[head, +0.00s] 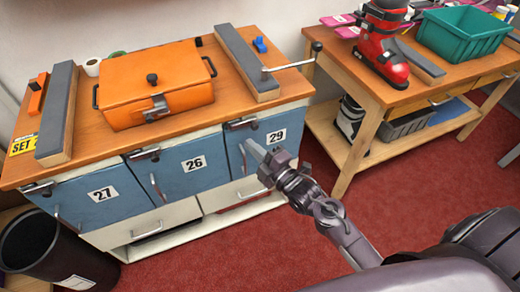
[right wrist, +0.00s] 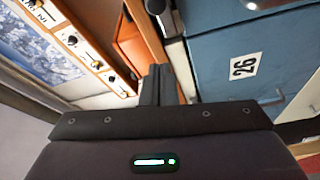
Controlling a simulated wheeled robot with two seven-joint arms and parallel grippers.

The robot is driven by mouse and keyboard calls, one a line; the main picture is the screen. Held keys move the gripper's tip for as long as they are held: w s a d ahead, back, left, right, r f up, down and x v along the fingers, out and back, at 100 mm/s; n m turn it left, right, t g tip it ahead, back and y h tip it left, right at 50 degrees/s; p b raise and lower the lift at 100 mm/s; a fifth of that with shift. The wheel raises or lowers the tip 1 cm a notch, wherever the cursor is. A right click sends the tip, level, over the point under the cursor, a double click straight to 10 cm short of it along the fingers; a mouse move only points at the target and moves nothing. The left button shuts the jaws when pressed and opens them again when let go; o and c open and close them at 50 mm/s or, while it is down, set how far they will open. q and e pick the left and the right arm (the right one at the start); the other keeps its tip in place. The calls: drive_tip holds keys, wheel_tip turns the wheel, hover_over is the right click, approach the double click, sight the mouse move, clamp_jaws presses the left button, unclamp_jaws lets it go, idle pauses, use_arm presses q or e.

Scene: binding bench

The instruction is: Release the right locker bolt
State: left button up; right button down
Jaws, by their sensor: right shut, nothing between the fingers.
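The right locker (head: 274,133) has a blue door numbered 29, on the right of the bench front. Its bolt (head: 240,124) is a dark metal bar on the top edge, toward the door's upper left. My right gripper (head: 254,149) is in front of this door, just below the bolt in the picture, with its fingers together and empty. I cannot tell whether it touches the door. In the right wrist view the shut fingers (right wrist: 158,85) point up, left of a blue door marked 26 (right wrist: 244,66). My left gripper is not in view.
Lockers 26 (head: 188,166) and 27 (head: 100,197) have similar bolts. An orange case (head: 155,92) lies on the bench top between grey-topped bars. A lever with a dark knob (head: 316,47) sticks out right. A black bin (head: 40,252) stands left; red floor is free at right.

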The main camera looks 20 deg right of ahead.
sight(246, 126)
drive_tip(key=w+d+p, duration=0.1)
drive_tip(key=w, duration=0.4)
drive_tip(key=shift+w+d+f, duration=0.25)
drive_tip(key=shift+w+d, duration=0.1)
drive_tip(key=shift+w, duration=0.05)
drive_tip(key=shift+d, duration=0.1)
drive_tip(key=d, duration=0.5)
drive_tip(key=shift+w, duration=0.1)
drive_tip(key=shift+r, duration=0.1)
